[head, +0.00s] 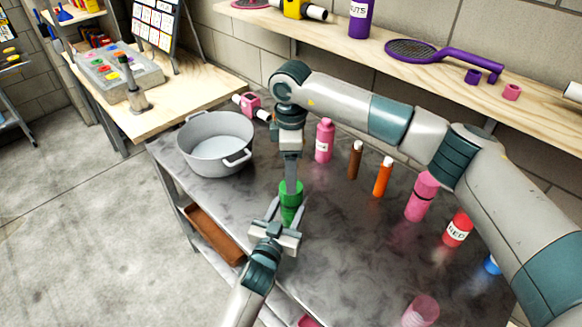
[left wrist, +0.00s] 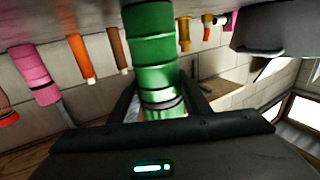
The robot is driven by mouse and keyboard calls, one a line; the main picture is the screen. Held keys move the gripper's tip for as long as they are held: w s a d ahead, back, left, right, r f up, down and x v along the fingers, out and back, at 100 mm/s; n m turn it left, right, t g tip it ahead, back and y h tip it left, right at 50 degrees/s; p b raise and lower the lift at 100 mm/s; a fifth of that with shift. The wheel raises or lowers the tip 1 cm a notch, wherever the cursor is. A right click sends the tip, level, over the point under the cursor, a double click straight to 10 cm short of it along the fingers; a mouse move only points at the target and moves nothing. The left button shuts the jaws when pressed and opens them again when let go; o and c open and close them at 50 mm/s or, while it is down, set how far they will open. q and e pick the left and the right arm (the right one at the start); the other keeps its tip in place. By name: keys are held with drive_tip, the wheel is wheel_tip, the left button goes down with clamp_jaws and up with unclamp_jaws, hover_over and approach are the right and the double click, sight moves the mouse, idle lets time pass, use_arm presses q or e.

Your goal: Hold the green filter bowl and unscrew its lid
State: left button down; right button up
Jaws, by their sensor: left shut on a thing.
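My left gripper (head: 287,217) comes in from the front and is shut on the green bowl, one finger on each side. In the left wrist view, which is upside down, the ribbed green bowl (left wrist: 152,48) sits between the two dark fingers. My right gripper (head: 291,177) points straight down at the lid from above. Its fingers are seen nearly edge-on, so I cannot tell whether they grip the lid.
A grey pot (head: 215,143) stands to the left on the metal table (head: 330,245). Pink, brown, orange and red bottles stand along the back and right, including a pink bottle (head: 324,141). A wooden shelf (head: 450,67) runs above.

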drive_tip(key=shift+f, duration=3.65)
drive_tip(key=shift+c, duration=0.4)
